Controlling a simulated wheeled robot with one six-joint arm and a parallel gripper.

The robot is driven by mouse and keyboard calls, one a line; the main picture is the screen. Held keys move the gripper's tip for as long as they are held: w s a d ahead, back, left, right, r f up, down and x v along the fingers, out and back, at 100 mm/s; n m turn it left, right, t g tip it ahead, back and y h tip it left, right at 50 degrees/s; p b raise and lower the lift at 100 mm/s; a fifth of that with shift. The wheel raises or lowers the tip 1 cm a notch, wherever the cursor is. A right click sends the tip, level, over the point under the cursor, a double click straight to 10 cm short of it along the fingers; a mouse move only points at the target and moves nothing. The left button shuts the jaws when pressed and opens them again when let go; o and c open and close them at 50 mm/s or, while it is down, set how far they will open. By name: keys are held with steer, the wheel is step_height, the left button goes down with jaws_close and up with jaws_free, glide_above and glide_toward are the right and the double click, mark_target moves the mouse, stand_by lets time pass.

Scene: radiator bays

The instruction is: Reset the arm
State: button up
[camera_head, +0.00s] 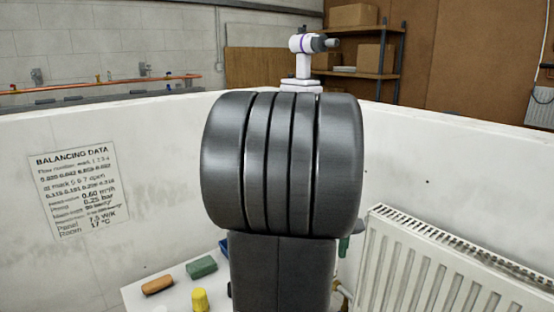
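My gripper cannot be made out in this view. A large dark grey ribbed cylinder on a dark upright, likely part of my own body, fills the middle and hides what lies behind it. Above its top edge stands a small white unit (302,44) with a purple ring and a dark end pointing right. I cannot tell whether this unit belongs to my arm.
A white panelled radiator (425,270) stands at the lower right. A low white table (185,303) at the lower left holds a brown block (157,285), a green block (201,267) and a yellow piece (200,299). A white wall (160,150) with a data sheet (80,190) crosses behind.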

steer(key=shift+f+n, duration=0.15)
steer(key=shift+n, duration=2.25)
